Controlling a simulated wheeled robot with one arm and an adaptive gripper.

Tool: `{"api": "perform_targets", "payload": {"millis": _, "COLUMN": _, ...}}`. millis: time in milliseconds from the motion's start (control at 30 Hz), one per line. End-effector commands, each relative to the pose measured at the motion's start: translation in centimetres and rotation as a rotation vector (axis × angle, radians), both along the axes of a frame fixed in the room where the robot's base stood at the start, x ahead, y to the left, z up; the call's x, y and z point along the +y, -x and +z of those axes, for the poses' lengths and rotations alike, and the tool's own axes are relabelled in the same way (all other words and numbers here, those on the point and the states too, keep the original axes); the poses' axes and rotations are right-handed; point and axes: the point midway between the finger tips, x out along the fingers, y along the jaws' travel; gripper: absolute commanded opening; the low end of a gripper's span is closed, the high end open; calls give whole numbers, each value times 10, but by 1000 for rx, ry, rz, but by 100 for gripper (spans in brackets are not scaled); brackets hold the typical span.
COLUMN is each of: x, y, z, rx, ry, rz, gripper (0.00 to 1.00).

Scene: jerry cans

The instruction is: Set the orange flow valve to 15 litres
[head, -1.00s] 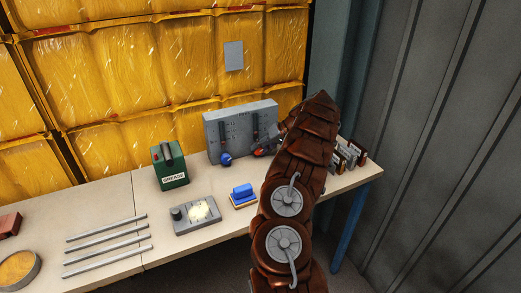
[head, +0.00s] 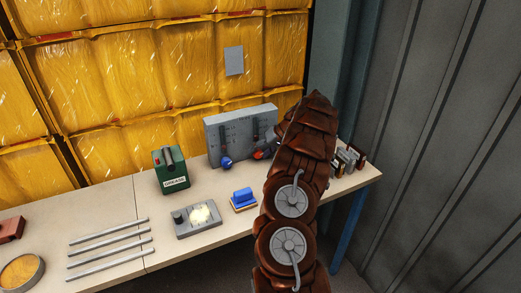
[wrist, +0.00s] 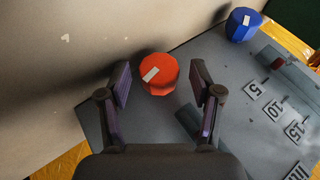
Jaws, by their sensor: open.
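The orange flow valve (wrist: 158,75) is a round, faceted knob with a pale pointer mark on top. It stands on the grey panel and shows between the two fingers of my gripper (wrist: 160,70) in the wrist view. The gripper is open, with a gap on both sides of the knob.
A blue knob (head: 226,162) sits left of the orange one on the grey panel (head: 215,130); it also shows in the wrist view (wrist: 243,24).

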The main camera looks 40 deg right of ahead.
Motion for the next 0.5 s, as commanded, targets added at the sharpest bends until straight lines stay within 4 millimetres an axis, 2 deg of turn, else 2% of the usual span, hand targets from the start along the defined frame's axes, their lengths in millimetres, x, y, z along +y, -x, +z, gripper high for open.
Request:
{"api": "perform_targets", "payload": {"millis": 67, "x": 1, "y": 1, "z": 6, "rx": 11, "ry": 27, "rz": 0, "gripper": 65}}
{"api": "perform_targets", "payload": {"millis": 500, "x": -1, "y": 4, "z": 6, "rx": 56, "ry": 162, "rz": 0, "gripper": 65}}
